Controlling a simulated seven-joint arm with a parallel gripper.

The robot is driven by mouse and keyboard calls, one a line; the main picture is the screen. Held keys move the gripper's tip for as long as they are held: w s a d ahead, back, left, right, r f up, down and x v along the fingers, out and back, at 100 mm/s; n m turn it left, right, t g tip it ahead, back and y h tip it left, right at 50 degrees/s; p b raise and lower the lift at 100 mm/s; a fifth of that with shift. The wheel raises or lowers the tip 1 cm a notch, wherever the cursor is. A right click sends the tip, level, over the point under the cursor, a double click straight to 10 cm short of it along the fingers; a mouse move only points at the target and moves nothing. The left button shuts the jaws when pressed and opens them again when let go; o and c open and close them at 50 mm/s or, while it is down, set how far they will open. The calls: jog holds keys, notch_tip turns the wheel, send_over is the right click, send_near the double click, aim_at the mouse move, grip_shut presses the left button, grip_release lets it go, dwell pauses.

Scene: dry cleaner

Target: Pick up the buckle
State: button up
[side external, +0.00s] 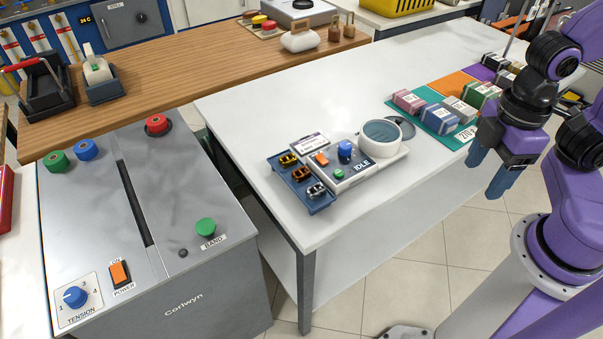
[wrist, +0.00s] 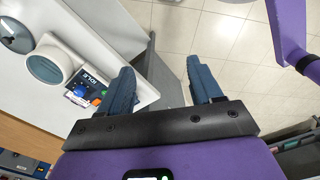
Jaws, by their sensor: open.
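Three small buckle-like pieces lie in a row on a blue tray (side external: 322,208) on the white table: a yellow one (side external: 288,160), an orange-brown one (side external: 301,174) and a silver one (side external: 317,190). They are too small to make out in detail. My gripper (side external: 484,176) is open and empty, with blue fingers pointing down, well to the right of the tray near the table's front edge. In the wrist view, my gripper's spread fingers (wrist: 161,68) have floor and the table edge between them. I cannot make out the buckle pieces in that view.
A grey device marked IDLE (side external: 352,172) with a round white cup (side external: 381,138) adjoins the tray. Several wrapped bundles lie on coloured mats (side external: 432,124) near my gripper. A grey banding machine (side external: 180,215) stands left. Bare white tabletop (side external: 290,100) lies behind the device.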

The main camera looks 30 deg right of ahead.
jog(key=m, duration=3)
send_over(303, 171)
jog(key=f, duration=1.5)
jog(key=shift+w+d, duration=0.2)
jog(key=shift+w, duration=0.2)
jog(key=shift+s+a+f, duration=0.1)
jog(key=shift+s+f, duration=0.1)
jog(key=shift+f, duration=1.25)
jog(key=shift+s+a+f, duration=0.1)
jog(key=shift+s+f, duration=0.05)
jog(key=shift+f, duration=1.3)
jog(key=c, duration=1.1)
